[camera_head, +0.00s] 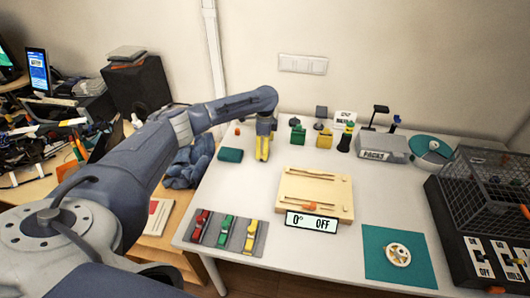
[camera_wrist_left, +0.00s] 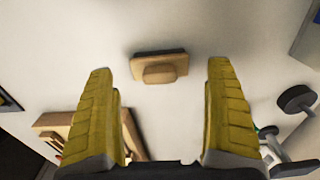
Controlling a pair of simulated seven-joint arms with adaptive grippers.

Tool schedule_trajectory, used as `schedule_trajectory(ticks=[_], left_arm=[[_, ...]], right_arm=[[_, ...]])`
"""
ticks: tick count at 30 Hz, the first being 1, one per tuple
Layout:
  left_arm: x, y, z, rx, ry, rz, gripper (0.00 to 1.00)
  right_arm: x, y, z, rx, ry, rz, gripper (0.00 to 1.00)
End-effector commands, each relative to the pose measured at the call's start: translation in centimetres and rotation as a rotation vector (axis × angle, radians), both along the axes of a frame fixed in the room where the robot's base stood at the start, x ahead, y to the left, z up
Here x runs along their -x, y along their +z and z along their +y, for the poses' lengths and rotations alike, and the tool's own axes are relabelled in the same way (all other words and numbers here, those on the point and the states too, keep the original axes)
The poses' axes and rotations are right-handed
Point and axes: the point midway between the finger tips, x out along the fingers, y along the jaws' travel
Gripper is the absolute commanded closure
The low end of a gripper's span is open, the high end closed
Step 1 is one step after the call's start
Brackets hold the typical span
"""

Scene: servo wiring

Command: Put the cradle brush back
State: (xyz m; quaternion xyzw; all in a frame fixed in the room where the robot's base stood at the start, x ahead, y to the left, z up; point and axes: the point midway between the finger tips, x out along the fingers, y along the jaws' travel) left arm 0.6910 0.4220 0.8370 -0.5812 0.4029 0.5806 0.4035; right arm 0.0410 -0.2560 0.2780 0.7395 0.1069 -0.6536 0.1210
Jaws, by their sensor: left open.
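My left gripper (camera_head: 263,157) hangs fingers down over the back left of the white table (camera_head: 235,205), and its yellow fingers stand apart with nothing between them. In the left wrist view, a small tan block on a darker flat base (camera_wrist_left: 160,68) shows beyond the gap between the fingertips, apart from them. I cannot tell whether this is the cradle brush. In the head view, a dark green block (camera_head: 230,155) lies left of the gripper and a small orange piece (camera_head: 238,131) lies behind it. My right gripper is not in view.
A wooden board (camera_head: 315,190) with a "0° OFF" display (camera_head: 311,222) lies mid-table. A grey mat (camera_head: 239,243) with coloured pieces is front left. Green and yellow holders (camera_head: 298,135), a PACKS box (camera_head: 384,147) and a wire cage (camera_head: 490,185) stand to the right.

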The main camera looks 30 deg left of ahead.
Motion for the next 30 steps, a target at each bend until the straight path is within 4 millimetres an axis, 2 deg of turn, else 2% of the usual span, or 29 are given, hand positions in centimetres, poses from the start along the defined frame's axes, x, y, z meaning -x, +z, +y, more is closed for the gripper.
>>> schedule_trajectory(ticks=[3, 9, 15, 21, 30], left_arm=[[-0.1, 2.3, 0.0, 0.0, 0.0, -0.003, 0.13], [-0.1, 5.7, 0.0, 0.0, -0.001, -0.002, 0.13], [0.0, 7.9, 0.0, 0.001, 0.001, -0.001, 0.13], [0.0, 8.9, 0.0, 0.0, 0.0, 0.0, 0.13], [0.0, 9.1, 0.0, 0.0, 0.0, 0.001, 0.13]], right_arm=[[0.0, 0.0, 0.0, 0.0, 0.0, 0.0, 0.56], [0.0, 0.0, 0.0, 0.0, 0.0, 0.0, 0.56], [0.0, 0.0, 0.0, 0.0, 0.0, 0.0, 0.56], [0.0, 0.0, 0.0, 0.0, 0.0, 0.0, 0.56], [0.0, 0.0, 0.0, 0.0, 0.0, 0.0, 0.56]])
